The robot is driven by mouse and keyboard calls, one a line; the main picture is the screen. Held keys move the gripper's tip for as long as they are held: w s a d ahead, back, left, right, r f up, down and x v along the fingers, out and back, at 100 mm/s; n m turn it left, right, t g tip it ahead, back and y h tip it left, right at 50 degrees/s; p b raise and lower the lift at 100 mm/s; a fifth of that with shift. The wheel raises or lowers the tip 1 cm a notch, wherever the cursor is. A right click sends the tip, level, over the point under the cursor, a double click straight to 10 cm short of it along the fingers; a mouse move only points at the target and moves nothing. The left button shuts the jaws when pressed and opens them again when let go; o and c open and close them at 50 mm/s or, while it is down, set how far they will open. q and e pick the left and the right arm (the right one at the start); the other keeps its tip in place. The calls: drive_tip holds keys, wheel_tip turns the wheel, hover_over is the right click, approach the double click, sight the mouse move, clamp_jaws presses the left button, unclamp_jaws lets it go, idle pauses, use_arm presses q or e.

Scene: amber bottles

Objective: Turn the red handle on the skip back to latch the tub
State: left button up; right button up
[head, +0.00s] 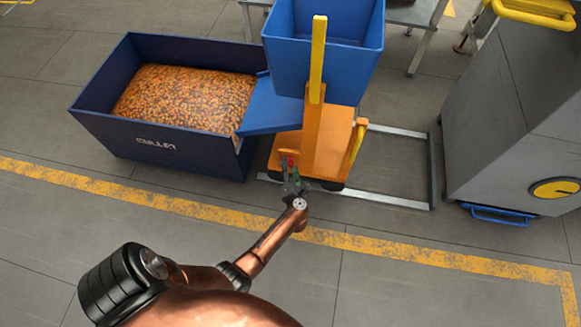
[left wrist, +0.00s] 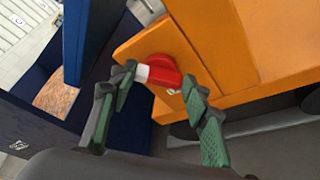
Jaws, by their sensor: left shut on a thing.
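The skip is an orange frame (head: 322,145) on wheels with an upright post and a blue tub (head: 345,52) at its top. The tub looks empty inside. The red handle (head: 290,161) is at the low left of the orange frame; in the left wrist view the red and white handle (left wrist: 160,72) sits against an orange plate. My left gripper (head: 290,172) is at the handle, with its green-padded fingers (left wrist: 154,86) on either side of the handle and shut on it. My right gripper is in neither view.
A large dark blue bin (head: 150,147) full of small orange pieces stands left of the skip, with a blue chute (head: 275,106) beside it. Grey rails (head: 385,200) lie on the floor at right. A grey cabinet (head: 505,125) stands further right. A yellow line (head: 400,252) crosses clear floor.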

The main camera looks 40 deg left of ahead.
use_arm(q)
drive_tip(key=shift+d+f+m+y+b, duration=0.15)
drive_tip(key=shift+f+m+y+b, duration=0.3)
drive_tip(key=shift+m, duration=0.25)
drive_tip(key=shift+f+m+y+b, duration=0.15)
drive_tip(key=shift+m+y+b, duration=0.4)
drive_tip(key=shift+m+b, duration=0.4)
drive_tip(key=shift+m+y+b, duration=0.4)
drive_tip(key=shift+m+b, duration=0.2)
drive_tip(key=shift+m, duration=0.55)
drive_tip(key=shift+m+t, duration=0.3)
drive_tip(key=shift+m, duration=0.1)
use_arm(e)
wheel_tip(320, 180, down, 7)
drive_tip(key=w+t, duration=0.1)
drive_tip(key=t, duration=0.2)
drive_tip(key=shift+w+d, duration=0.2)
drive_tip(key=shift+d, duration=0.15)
use_arm(q)
drive_tip(key=shift+w, duration=0.1)
drive_tip(key=o, duration=1.2)
drive_tip(key=shift+c, duration=0.2)
drive_tip(key=v, duration=0.7)
drive_tip(key=shift+d, duration=0.25)
drive_tip(key=shift+f, duration=0.1)
